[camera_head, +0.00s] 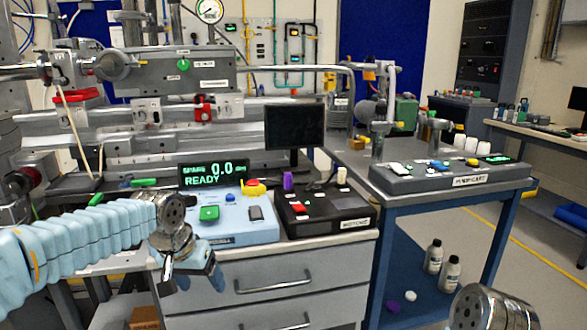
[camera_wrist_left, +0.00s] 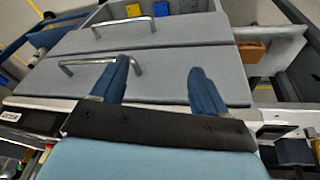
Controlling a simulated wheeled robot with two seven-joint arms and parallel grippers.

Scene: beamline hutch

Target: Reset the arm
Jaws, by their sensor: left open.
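My left arm in its pale blue sleeve comes in from the left in the head view. Its gripper (camera_head: 192,282) hangs low in front of the grey drawer cabinet (camera_head: 345,268), below the bench top. In the left wrist view the two blue fingers (camera_wrist_left: 158,82) are apart with nothing between them, and the drawer fronts (camera_wrist_left: 190,82) with their bar handles lie beyond. Part of my right arm (camera_head: 492,308) shows as a round metal joint at the bottom right of the head view. Its gripper is not in view.
On the bench stand a light blue control box (camera_head: 236,222) reading READY, a black box (camera_head: 322,208) and a monitor (camera_head: 294,127). A blue cart (camera_head: 385,210) stands to the right, with bottles (camera_head: 433,257) on its lower shelf. Open floor (camera_head: 530,270) lies at far right.

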